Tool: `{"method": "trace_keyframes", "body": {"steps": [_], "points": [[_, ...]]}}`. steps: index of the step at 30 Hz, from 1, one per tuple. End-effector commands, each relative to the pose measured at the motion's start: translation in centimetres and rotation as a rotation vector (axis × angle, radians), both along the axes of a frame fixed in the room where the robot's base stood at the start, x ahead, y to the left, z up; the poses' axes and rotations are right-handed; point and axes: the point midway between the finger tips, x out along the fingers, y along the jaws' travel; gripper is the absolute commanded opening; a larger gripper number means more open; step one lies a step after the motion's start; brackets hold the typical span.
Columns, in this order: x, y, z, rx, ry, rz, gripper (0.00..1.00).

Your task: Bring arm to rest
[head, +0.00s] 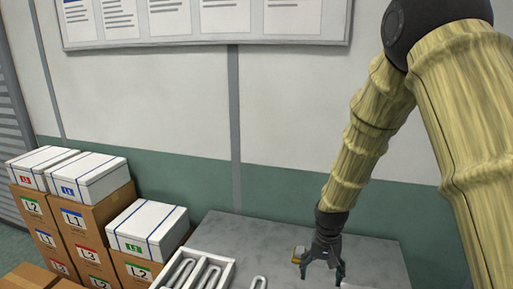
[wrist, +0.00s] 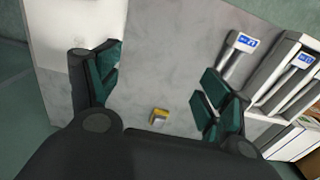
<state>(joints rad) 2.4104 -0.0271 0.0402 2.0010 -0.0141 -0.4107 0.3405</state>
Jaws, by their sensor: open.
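My gripper (head: 320,268) hangs at the end of my arm, low over the grey table (head: 225,228) in the head view. In the wrist view its two green-padded fingers (wrist: 160,90) are spread wide with nothing between them. A small yellow and grey item (wrist: 158,116) lies on the table below the gripper in the wrist view. In the head view a yellowish piece beside the gripper is too small to tell apart.
A white tray (head: 229,274) with grey looped pieces stands at the table's front left. One loose looped piece (head: 259,282) lies beside it. Labelled cardboard boxes (head: 75,222) and white boxes (head: 150,228) stack at left. A notice board (head: 200,42) hangs on the wall.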

Motion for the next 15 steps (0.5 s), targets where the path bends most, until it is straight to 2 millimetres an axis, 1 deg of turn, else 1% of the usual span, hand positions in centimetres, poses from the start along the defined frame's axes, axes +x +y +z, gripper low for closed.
{"method": "trace_keyframes", "body": {"steps": [1,10,14,15], "points": [[-0.5,-0.1,-1.0,0.001,0.004,0.003,0.79],[-2.9,-0.4,-5.3,0.007,0.004,0.027,0.79],[-4.7,-0.6,-7.6,0.010,0.003,0.039,0.79],[-5.3,-0.6,-8.4,0.011,0.004,0.044,0.79]]}}
